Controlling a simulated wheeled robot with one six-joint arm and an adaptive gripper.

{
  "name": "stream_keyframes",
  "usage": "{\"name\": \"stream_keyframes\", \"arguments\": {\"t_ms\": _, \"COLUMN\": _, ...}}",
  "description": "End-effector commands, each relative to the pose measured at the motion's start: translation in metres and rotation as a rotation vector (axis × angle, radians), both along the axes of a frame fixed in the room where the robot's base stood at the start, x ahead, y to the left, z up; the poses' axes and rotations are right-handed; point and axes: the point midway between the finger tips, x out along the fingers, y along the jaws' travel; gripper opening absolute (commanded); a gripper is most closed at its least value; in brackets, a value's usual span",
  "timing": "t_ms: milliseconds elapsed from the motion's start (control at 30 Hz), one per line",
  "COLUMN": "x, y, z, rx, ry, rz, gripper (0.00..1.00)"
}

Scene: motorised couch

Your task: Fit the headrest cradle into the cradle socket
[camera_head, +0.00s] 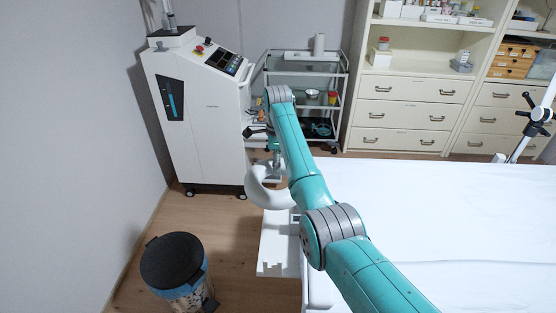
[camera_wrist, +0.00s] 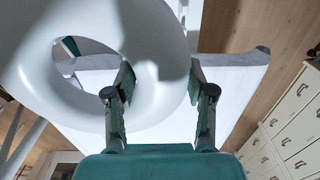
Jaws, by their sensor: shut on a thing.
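The headrest cradle is a pale, smooth ring (camera_head: 262,192) just beyond the near left end of the white couch (camera_head: 430,220). In the wrist view the cradle (camera_wrist: 90,105) fills the upper left, with its round opening showing. My gripper (camera_wrist: 160,78) is shut on the cradle, one finger on each side of its rim. In the head view my arm partly hides the gripper (camera_head: 276,172). The cradle is held up beside the couch end. The cradle socket cannot be made out in either view; the arm and cradle cover part of the couch end.
A notched white panel (camera_head: 278,250) stands out at the couch's left end. A white machine cabinet (camera_head: 205,115) and a metal trolley (camera_head: 305,95) stand behind. A lidded bin (camera_head: 172,262) is at the lower left. Drawers (camera_head: 412,112) line the back. Bare floor lies between bin and couch.

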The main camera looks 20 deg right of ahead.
Motion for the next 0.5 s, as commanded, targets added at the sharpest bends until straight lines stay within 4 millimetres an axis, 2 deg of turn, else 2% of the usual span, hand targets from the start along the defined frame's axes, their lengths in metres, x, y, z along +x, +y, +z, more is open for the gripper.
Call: {"name": "stream_keyframes", "arguments": {"t_ms": 500, "x": 0.000, "y": 0.000, "z": -0.037, "rx": 0.000, "ry": 0.000, "rz": 0.000, "gripper": 0.00}}
